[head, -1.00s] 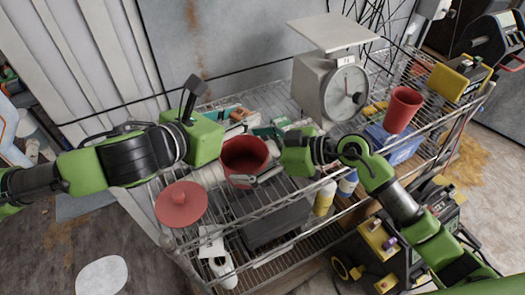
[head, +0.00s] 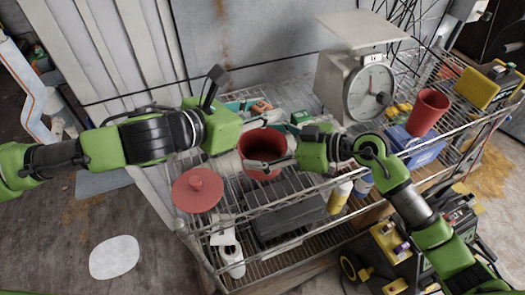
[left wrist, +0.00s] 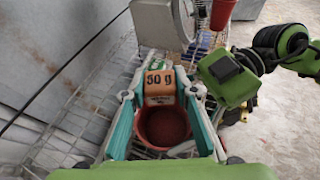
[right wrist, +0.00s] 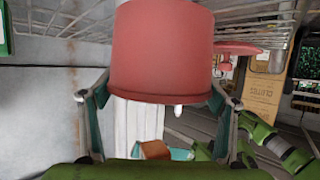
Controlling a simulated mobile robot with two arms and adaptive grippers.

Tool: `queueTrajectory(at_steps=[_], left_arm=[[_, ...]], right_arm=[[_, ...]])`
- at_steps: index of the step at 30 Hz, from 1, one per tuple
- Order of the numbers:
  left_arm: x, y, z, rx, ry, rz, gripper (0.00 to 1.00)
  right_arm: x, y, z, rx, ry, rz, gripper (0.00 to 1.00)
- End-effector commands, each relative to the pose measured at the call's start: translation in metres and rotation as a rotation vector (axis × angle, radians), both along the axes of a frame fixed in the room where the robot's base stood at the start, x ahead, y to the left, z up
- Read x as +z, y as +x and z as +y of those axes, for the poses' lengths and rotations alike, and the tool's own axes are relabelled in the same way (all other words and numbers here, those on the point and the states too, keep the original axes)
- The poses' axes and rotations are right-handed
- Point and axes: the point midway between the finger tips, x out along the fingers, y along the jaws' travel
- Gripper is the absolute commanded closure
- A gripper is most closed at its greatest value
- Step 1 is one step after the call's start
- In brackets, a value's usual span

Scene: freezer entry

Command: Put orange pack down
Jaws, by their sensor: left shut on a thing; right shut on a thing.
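The orange pack, marked "50 g", sits between the teal fingers of my left gripper (left wrist: 161,92) in the left wrist view; the orange pack (left wrist: 158,80) has a pale lower part. My left gripper is shut on it, beside and beyond the red pot's rim. In the head view the orange pack (head: 262,107) shows just above the red pot. My right gripper (head: 268,164) is shut on the open red pot (head: 262,145). The pot fills the upper right wrist view (right wrist: 160,55), between the fingers. Its inside looks empty, though dark.
A wire shelf (head: 225,212) holds a round red lid (head: 197,190) at left. A weighing scale (head: 368,92) and a red cup (head: 427,112) stand at right. Green and white packs (head: 300,117) lie behind the pot. A blue box (head: 405,147) is under the cup.

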Motion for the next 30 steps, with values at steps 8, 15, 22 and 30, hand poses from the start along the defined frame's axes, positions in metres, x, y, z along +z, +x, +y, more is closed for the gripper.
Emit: queueTrajectory(at_steps=[8, 15, 22, 30], left_arm=[[-0.048, -0.001, 0.0, -0.001, 0.0, 0.005, 0.94], [-0.077, -0.002, 0.0, 0.0, 0.001, 0.007, 0.94], [-0.097, -0.001, 0.0, -0.001, 0.0, 0.002, 0.94], [-0.098, -0.001, 0.0, -0.001, 0.001, 0.002, 0.94]], right_arm=[[-0.001, 0.0, 0.0, 0.0, -0.001, 0.0, 0.43], [-0.001, 0.0, 0.0, 0.0, -0.001, 0.0, 0.43], [-0.001, 0.0, 0.0, 0.0, -0.001, 0.0, 0.43], [-0.001, 0.0, 0.0, 0.001, -0.001, 0.001, 0.43]])
